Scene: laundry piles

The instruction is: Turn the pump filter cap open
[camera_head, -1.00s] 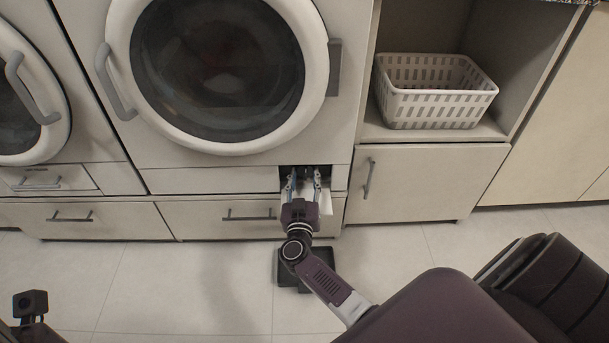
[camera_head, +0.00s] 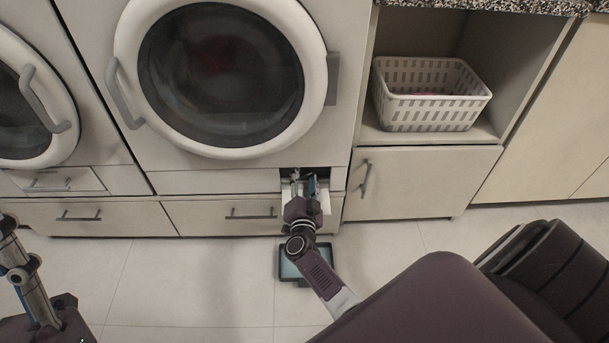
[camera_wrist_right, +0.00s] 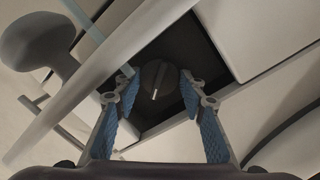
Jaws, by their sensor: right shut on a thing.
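The pump filter cap (camera_wrist_right: 157,78) is a dark round knob with a pale mark, inside a dark recess. My right gripper (camera_wrist_right: 160,88) has its blue-padded fingers on either side of the cap and is shut on it. In the head view my right gripper (camera_head: 305,183) reaches into the opening low on the washing machine (camera_head: 210,180), hiding the cap there. Part of my left arm shows at the lower left, but its jaws cannot be made out.
A shallow dark tray (camera_head: 326,262) lies on the floor below the opening, with a pale blue-grey surface inside. A white basket (camera_head: 433,112) sits on the shelf at the right. Drawers (camera_head: 225,222) line the bottom. Floor to the left is clear.

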